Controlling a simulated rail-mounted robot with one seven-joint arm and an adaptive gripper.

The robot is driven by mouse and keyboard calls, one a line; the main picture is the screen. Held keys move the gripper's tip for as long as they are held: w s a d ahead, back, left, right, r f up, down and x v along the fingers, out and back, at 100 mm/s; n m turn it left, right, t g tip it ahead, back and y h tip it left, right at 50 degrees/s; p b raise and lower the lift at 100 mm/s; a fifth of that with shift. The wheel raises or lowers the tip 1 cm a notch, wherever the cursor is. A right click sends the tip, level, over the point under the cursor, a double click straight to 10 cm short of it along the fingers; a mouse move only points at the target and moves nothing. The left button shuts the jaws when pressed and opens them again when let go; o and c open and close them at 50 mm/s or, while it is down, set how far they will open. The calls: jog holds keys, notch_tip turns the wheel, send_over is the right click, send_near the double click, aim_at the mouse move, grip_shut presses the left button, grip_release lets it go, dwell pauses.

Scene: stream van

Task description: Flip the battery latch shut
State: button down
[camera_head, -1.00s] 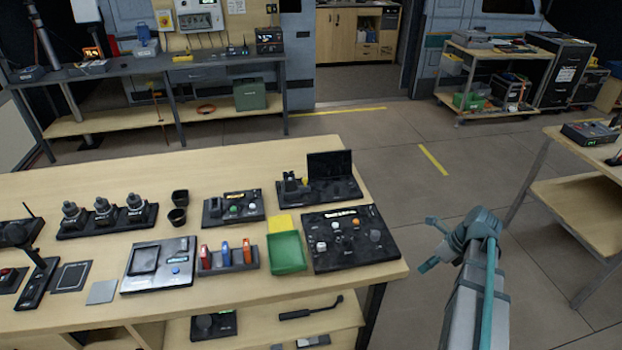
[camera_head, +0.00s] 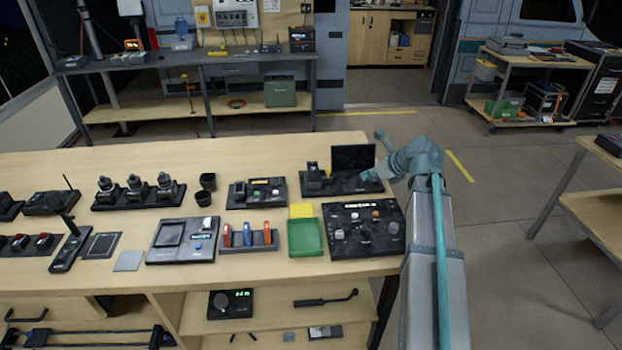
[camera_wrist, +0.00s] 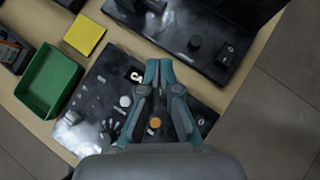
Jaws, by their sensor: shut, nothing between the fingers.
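A black device (camera_head: 342,187) with an upright dark panel (camera_head: 353,158) stands at the back right of the table. Its raised block (camera_head: 316,177) has a small yellow part on it, possibly the battery latch; I cannot tell whether it is open. In the wrist view the block (camera_wrist: 150,8) is cut off at the top edge. My gripper (camera_head: 365,178) is shut and empty, at the right end of this device. In the wrist view the gripper (camera_wrist: 158,64) appears above the gap between this device and the knob panel, apart from the block.
A black knob panel (camera_head: 362,240) lies in front of the device. A green tray (camera_head: 305,238) and yellow square (camera_head: 302,210) lie to its left. Several other devices, including a grey screen unit (camera_head: 181,252), fill the table leftward. Open floor lies to the right.

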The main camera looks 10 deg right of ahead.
jog(key=shift+w+a+r, duration=0.45)
jog(key=shift+w+a, duration=0.05)
jog(key=shift+a, duration=0.1)
jog(key=p, duration=0.2)
send_near(330, 177)
jog(key=f, duration=0.3)
jog(key=shift+w+a, duration=0.15)
jog(key=shift+w, duration=0.1)
jog(key=shift+w+a+p, duration=0.55)
jog(key=shift+w+a, duration=0.1)
jog(key=shift+w, duration=0.35)
jog(key=shift+w+a+f, duration=0.15)
jog(key=shift+w+a, duration=0.3)
jog(key=shift+w, duration=0.15)
